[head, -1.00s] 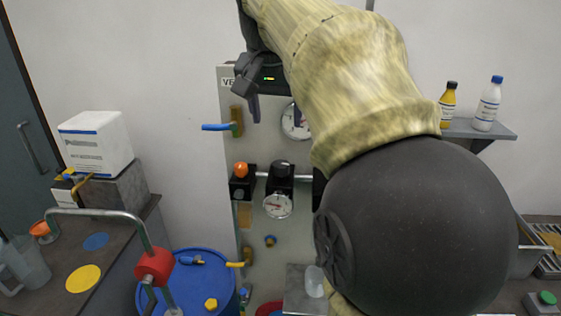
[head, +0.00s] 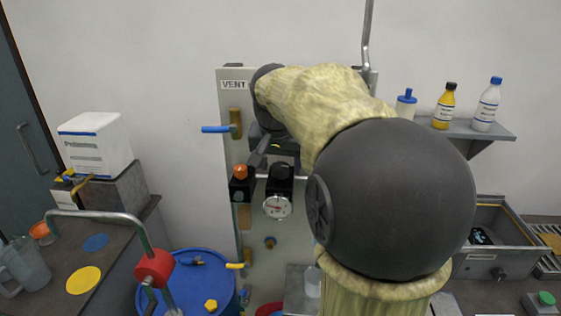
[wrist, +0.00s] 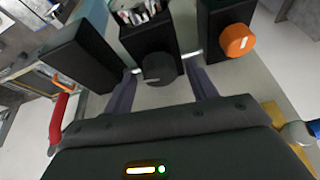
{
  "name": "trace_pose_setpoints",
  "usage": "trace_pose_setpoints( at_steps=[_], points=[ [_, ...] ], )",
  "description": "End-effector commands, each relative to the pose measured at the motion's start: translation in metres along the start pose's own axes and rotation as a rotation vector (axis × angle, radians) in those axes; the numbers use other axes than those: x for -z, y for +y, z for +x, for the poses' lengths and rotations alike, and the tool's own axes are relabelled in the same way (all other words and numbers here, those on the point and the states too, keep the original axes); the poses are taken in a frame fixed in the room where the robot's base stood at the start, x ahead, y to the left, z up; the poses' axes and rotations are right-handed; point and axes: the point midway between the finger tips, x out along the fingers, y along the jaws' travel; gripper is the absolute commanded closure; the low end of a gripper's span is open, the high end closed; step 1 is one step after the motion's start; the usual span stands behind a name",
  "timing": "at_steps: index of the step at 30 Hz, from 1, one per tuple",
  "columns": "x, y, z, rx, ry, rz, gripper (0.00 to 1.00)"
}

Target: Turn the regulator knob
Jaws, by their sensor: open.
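The regulator knob (head: 281,170) is a round black knob on a black block above a small dial gauge (head: 277,206) on the panel. In the wrist view the same black knob (wrist: 158,68) carries a pale pointer mark and lies between my two finger tips. My gripper (wrist: 162,76) is open, with one finger on each side of the knob and visible gaps. I cannot tell how deep the fingers reach around it. In the head view my gripper (head: 268,150) is just above the knob, partly hidden by my arm.
An orange knob (wrist: 238,40) on another black block sits close beside, left of the black knob in the head view (head: 240,171). A pipe joins the blocks. A blue-handled vent valve (head: 216,128) is up left. A blue drum (head: 180,285) stands below.

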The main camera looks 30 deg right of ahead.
Motion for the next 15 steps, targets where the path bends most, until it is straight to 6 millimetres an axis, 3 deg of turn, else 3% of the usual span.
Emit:
trace_pose_setpoints(
  at_steps=[6,12,15],
  points=[
    [0.0000,0.0001,0.0000,0.000,0.000,0.000,0.44],
    [0.0001,0.0002,-0.0002,0.000,0.000,0.000,0.84],
    [0.0001,0.0002,-0.0003,0.000,0.000,-0.001,0.87]
  ],
)
